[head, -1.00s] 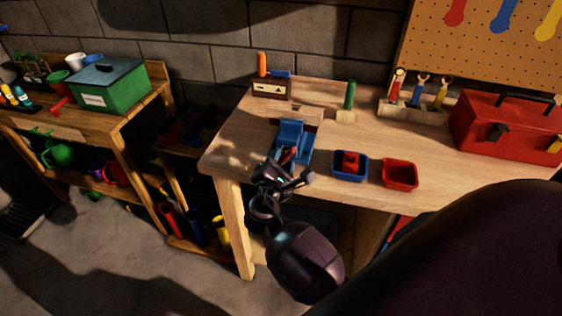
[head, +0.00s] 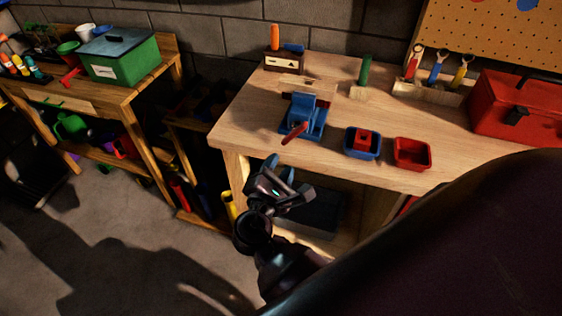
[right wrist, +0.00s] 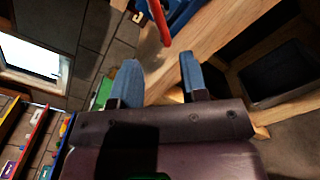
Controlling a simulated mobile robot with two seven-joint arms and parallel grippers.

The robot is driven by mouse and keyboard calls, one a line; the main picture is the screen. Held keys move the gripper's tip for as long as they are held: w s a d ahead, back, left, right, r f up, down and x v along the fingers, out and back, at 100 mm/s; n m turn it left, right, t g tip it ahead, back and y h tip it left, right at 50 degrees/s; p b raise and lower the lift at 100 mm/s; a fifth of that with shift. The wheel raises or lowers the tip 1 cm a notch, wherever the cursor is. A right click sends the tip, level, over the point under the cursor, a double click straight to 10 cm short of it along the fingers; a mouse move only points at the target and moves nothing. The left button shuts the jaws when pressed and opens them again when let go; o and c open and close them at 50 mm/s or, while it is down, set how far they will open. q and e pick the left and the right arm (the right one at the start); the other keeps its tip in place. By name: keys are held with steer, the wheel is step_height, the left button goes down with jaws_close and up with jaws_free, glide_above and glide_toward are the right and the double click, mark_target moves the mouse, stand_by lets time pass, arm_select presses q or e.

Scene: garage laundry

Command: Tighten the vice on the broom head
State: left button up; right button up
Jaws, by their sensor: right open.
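The blue vice (head: 303,119) stands near the front left edge of the wooden workbench. Its red handle (head: 294,133) slants out at the front, toward the bench edge. A pale wooden piece (head: 318,87) lies just behind the vice; I cannot tell whether it is the broom head or whether the jaws touch it. My right gripper (head: 281,168) is in front of and below the bench edge, apart from the handle. In the right wrist view its two blue fingers (right wrist: 158,72) are spread with nothing between them, and the red handle (right wrist: 159,22) shows beyond them. My left gripper is not in view.
A blue bin (head: 362,143) with a red object and an empty red bin (head: 412,154) stand right of the vice. A red toolbox (head: 500,104) and a tool rack (head: 430,88) are farther right. A dark box (head: 318,212) sits under the bench. Open floor lies left.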

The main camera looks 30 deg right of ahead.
mark_target(293, 138)
steer(key=shift+n, duration=0.9)
steer(key=p+x, duration=0.6)
steer(key=x, duration=0.5)
steer(key=shift+d+r, duration=0.2)
steer(key=shift+d, duration=0.1)
jaws_close()
steer(key=shift+f+m+b, duration=0.25)
steer(key=shift+m+b, duration=0.85)
steer(key=shift+m, duration=0.1)
steer(key=shift+m+b, duration=0.95)
steer(key=shift+m, duration=0.15)
steer(key=shift+r+m, duration=0.15)
steer(key=shift+m, duration=0.15)
